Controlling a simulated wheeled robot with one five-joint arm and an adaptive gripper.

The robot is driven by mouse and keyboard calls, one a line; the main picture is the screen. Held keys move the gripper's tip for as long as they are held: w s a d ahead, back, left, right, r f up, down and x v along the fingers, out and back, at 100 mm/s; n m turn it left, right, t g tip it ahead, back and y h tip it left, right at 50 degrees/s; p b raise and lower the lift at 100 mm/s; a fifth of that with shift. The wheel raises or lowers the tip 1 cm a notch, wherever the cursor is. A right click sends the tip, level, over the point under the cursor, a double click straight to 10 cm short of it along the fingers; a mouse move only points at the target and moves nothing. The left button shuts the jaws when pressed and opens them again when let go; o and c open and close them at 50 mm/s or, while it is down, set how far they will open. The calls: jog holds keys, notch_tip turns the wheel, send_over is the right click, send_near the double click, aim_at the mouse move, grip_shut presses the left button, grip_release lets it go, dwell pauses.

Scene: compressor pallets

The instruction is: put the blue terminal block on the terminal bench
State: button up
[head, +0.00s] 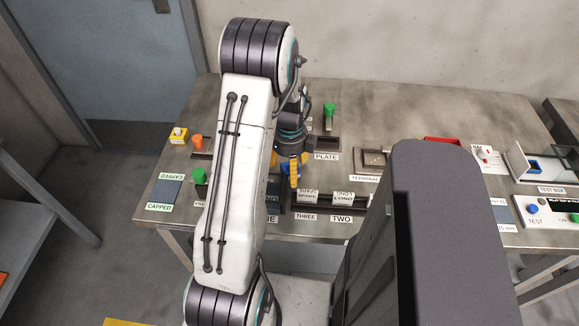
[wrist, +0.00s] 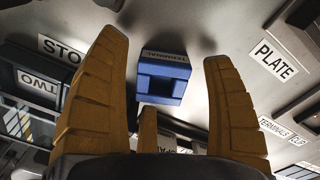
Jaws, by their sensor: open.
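The blue terminal block (wrist: 163,78) lies on the steel tabletop in the wrist view, with a dark top strip lettered TERMINAL. My gripper (wrist: 163,58) is open, with yellow fingers spread on either side of the block and a third finger below it in the picture. I cannot tell whether any finger touches it. In the head view my gripper (head: 291,172) points down over the middle of the table, and the block is mostly hidden there. The terminal bench (head: 373,159), a low brown-grey fixture behind a TERMINAL label, stands to the right of my gripper, partly cut off by my own body.
A PLATE-labelled fixture (head: 325,143) and a green-topped part (head: 329,111) stand behind my gripper. Slots labelled THREE and TWO (head: 325,205) lie in front. Orange (head: 198,142) and green (head: 199,175) parts stand left. A test box (head: 548,168) is far right.

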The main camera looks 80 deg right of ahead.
notch_tip(320, 180, up, 12)
jog(key=b, duration=0.2)
jog(key=w+a+r+n+h, duration=0.1)
jog(key=w+a+r+n, duration=0.2)
jog(key=w+a+n, duration=0.65)
jog(key=w+a+r+n+h, duration=0.1)
jog(key=w+a+r+n, duration=0.2)
jog(key=w+a+n, duration=0.6)
jog(key=w+a+n+t+y, duration=0.1)
jog(key=w+a+n+t, duration=0.1)
jog(key=a+n, duration=1.9)
jog(key=n+t, duration=0.1)
jog(key=n, duration=0.3)
jog(key=shift+a+n+y, duration=0.25)
jog(key=shift+n+y, duration=0.05)
jog(key=shift+n, duration=0.05)
notch_tip(320, 180, up, 4)
jog(key=p, duration=0.3)
jog(key=shift+f, duration=0.2)
